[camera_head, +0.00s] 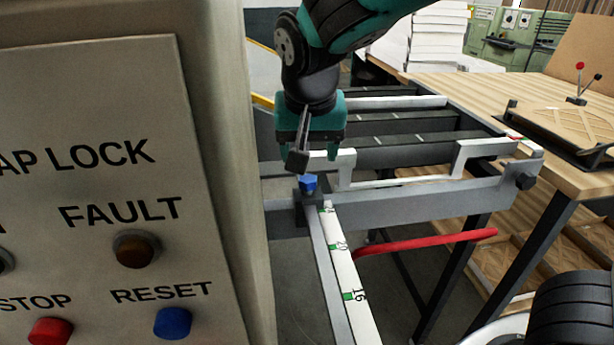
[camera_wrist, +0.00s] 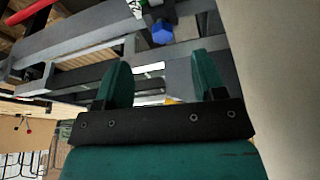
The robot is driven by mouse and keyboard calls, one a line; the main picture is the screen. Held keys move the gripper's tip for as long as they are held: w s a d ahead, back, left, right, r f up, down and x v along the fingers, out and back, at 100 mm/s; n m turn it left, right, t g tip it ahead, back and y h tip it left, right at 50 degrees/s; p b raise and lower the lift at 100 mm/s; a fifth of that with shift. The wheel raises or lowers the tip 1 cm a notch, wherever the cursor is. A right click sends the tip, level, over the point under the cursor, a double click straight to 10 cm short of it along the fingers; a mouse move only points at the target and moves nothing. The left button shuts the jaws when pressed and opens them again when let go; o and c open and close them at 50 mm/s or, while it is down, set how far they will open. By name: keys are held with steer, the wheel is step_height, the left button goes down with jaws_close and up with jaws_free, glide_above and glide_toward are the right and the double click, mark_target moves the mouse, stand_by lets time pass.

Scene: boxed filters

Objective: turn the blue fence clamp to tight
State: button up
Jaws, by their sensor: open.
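The blue fence clamp (camera_head: 308,183) is a small faceted blue knob on a dark block, at the far end of the fence rail. It also shows at the top of the wrist view (camera_wrist: 162,32), beyond the fingertips and between their lines. My gripper (camera_head: 310,150) hangs just above the clamp in the head view, apart from it. In the wrist view its two teal fingers (camera_wrist: 163,75) stand wide apart with nothing between them. The scale rail (camera_head: 340,270) with green marks runs from the clamp toward the camera.
A grey control panel (camera_head: 105,240) with FAULT and RESET labels stands close on the left. A white bracket (camera_head: 345,168) rises right of the clamp. A red bar (camera_head: 430,241) sticks out below the grey beam (camera_head: 430,197). A wooden bench (camera_head: 470,95) stands at the right.

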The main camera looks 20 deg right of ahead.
mark_target(307, 181)
steer(key=shift+m+h, duration=0.4)
steer(key=shift+m, duration=0.5)
steer(key=x, duration=0.4)
steer(key=w+x, duration=0.1)
steer(key=x, duration=0.3)
steer(key=w+x, duration=0.1)
steer(key=x, duration=0.3)
steer(key=shift+w+r, duration=0.25)
steer(key=shift+w, duration=0.05)
steer(key=shift+c, duration=0.3)
